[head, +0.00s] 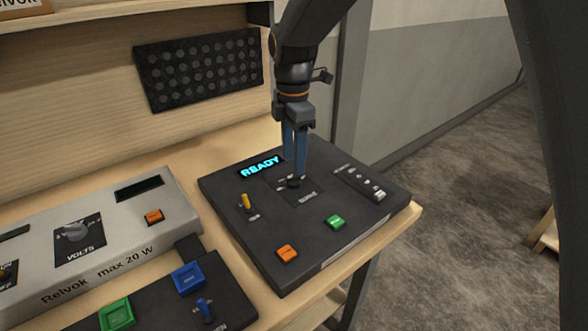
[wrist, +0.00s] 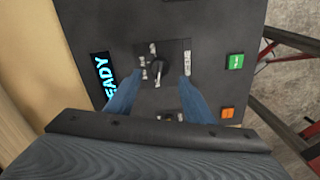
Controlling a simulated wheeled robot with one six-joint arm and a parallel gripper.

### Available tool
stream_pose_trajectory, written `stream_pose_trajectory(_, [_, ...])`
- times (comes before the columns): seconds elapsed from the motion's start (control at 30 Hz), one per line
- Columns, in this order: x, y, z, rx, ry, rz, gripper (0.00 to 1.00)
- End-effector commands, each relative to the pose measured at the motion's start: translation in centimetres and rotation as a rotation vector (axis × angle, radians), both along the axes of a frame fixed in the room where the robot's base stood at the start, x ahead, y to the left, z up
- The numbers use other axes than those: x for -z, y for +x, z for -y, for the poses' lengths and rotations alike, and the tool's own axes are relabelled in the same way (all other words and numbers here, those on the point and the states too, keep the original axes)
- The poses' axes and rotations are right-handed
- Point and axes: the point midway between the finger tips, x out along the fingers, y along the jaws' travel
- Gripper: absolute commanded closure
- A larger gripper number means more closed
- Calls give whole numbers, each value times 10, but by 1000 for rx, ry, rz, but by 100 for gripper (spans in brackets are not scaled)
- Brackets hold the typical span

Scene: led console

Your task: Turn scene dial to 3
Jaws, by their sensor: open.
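The dark console (head: 262,243) on the wooden bench has a lit "READY" display (head: 262,167), which also shows in the wrist view (wrist: 103,78). The scene dial (head: 294,182) is a small black knob on a dark panel with pale labels. It shows in the wrist view (wrist: 157,66), but its labels are too small to read there. My gripper (head: 295,172) points down over the dial. In the wrist view, its blue fingers (wrist: 161,78) are open, one on either side of the dial and a little short of it in the picture. I cannot tell their height above the panel.
The console also has a yellow toggle (head: 245,203), a green button (head: 335,222), an orange button (head: 287,254) and a labelled strip (head: 360,183). A grey power unit (head: 120,245) with a VOLTS knob stands left. A dark box (head: 230,290) with blue and green buttons sits in front.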

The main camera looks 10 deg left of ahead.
Motion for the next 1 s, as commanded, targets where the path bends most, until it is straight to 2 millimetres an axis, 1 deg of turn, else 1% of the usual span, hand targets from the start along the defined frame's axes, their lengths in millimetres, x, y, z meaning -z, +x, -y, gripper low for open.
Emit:
stream_pose_trajectory(0.1, [18,-1,1,1,-2,-2,52])
stream_pose_trajectory(0.3, [42,-1,1,2,-1,-2,52])
stream_pose_trajectory(0.43, [49,0,1,3,1,1,52])
stream_pose_trajectory(0.67, [50,0,1,3,1,1,52])
stream_pose_trajectory(0.7, [50,0,1,3,1,1,54])
stream_pose_trajectory(0.77, [50,0,1,3,1,1,64])
stream_pose_trajectory(0.8, [50,0,1,3,1,1,71])
stream_pose_trajectory(0.93, [50,0,1,3,1,1,93])
stream_pose_trajectory(1.0, [50,0,1,4,1,1,93])
